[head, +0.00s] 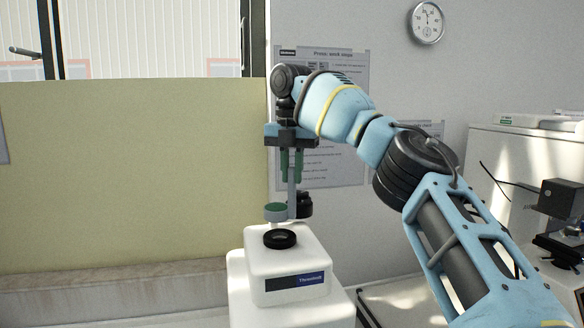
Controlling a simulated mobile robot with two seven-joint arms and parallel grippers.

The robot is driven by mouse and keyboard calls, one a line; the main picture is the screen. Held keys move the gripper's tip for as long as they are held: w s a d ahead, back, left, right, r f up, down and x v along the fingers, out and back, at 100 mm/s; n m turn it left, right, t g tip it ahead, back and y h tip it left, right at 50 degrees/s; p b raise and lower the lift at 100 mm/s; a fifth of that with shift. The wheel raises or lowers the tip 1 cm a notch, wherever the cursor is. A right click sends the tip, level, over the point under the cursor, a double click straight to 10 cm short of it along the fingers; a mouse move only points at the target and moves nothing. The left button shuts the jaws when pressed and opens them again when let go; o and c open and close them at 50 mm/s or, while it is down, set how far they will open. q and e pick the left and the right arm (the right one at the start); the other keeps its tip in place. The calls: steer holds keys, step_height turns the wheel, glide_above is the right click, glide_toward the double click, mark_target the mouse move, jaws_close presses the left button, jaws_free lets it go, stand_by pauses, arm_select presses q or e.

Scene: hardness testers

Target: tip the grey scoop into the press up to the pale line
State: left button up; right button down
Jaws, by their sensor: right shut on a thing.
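My right gripper (291,176) comes in from the right, points down and is shut on the upright handle of the grey scoop. The grey scoop (276,218) has a small round cup at the foot of its handle, with a green surface showing at the top of the cup. The cup looks level, not tilted. It shows just above the white press (297,262), over the back of its black ring opening (280,239). How far apart they are in depth I cannot tell. The inside of the press and the pale line cannot be made out. My left gripper is out of view.
A dark rounded part (304,204) shows right behind the scoop. A poster (345,165) hangs on the wall behind. At the right stand a large white cabinet (490,150) and a dark instrument (562,200). The space left of the press is clear, before a yellow panel (130,180).

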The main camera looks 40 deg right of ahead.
mark_target(294, 201)
steer(key=shift+s+a+t, duration=0.1)
steer(key=shift+s+t, duration=0.35)
steer(key=shift+t, duration=0.05)
steer(key=shift+s+a+f+t+h, duration=0.3)
steer(key=shift+s+f+t+h, duration=0.1)
steer(key=shift+f+t+h, duration=0.2)
steer(key=shift+s+a+f+t+h, duration=0.25)
steer(key=shift+s+t+h, duration=0.15)
steer(key=shift+s+t, duration=0.2)
steer(key=shift+s+a+f+t, duration=0.15)
steer(key=shift+s+a+t, duration=0.05)
steer(key=shift+t, duration=0.2)
steer(key=shift+s+a+f+t+h, duration=0.35)
steer(key=shift+s+f+t+h, duration=0.2)
steer(key=shift+t, duration=0.15)
steer(key=shift+s+a+f+t+h, duration=0.3)
steer(key=shift+s+f+t+h, duration=0.2)
steer(key=shift+t, duration=0.2)
stand_by(4.5)
